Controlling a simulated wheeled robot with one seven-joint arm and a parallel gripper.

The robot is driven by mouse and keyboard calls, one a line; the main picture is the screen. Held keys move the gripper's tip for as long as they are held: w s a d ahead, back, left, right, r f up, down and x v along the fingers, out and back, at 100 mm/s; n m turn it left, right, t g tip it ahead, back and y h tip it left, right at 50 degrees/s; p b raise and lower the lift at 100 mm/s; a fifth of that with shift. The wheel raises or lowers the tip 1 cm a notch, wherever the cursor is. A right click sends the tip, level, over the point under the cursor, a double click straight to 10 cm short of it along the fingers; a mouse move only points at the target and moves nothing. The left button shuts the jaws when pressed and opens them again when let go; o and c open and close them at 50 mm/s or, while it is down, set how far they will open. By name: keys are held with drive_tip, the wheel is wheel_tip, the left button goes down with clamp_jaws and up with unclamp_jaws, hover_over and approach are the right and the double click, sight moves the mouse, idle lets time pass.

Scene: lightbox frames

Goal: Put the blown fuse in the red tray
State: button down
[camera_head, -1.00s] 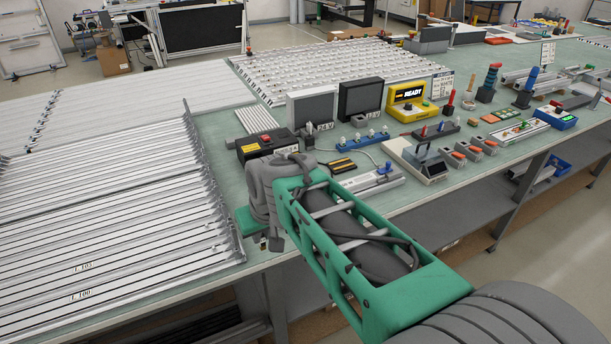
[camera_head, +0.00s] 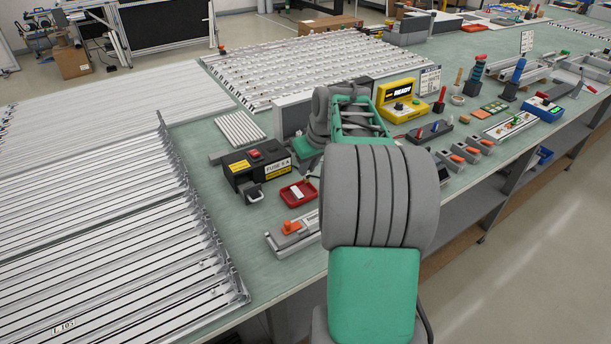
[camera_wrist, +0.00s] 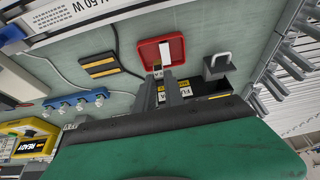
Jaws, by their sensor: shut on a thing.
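The red tray (camera_head: 291,197) lies on the bench in front of the black fuse box (camera_head: 240,173). A white rectangular piece (camera_head: 297,192) lies in it. In the wrist view, the red tray (camera_wrist: 143,50) is just beyond my fingertips. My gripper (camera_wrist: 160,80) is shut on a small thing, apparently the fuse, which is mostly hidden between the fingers. I cannot tell its height above the tray. In the head view my arm hides the gripper. A grey block with a handle (camera_head: 254,193) sticks out in front of the fuse box and shows in the wrist view (camera_wrist: 216,68).
A grey fixture with an orange part (camera_head: 291,228) stands at the bench's front edge. The yellow READY unit (camera_head: 403,105) and several orange-topped blocks are to the right. Metal profiles (camera_head: 110,230) fill the left. A narrow bench strip left of the fixture is clear.

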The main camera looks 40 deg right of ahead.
drive_tip(key=w+f, duration=0.1)
drive_tip(key=d+f, duration=0.1)
drive_tip(key=w+f, duration=0.1)
drive_tip(key=shift+w+d+f, duration=0.25)
drive_tip(key=shift+w+f, duration=0.05)
drive_tip(key=shift+f, duration=0.1)
drive_tip(key=shift+w+f+p, duration=0.1)
drive_tip(key=shift+f+p, duration=0.25)
drive_tip(key=shift+f, duration=1.35)
drive_tip(key=shift+f, duration=0.1)
drive_tip(key=c, duration=1.4)
unclamp_jaws()
drive_tip(key=shift+c, duration=0.2)
drive_tip(key=shift+d+r, duration=0.1)
drive_tip(key=shift+r, duration=0.2)
drive_tip(key=v, duration=1.1)
drive_tip(key=shift+r+b, duration=0.35)
drive_tip(key=shift+b, duration=0.1)
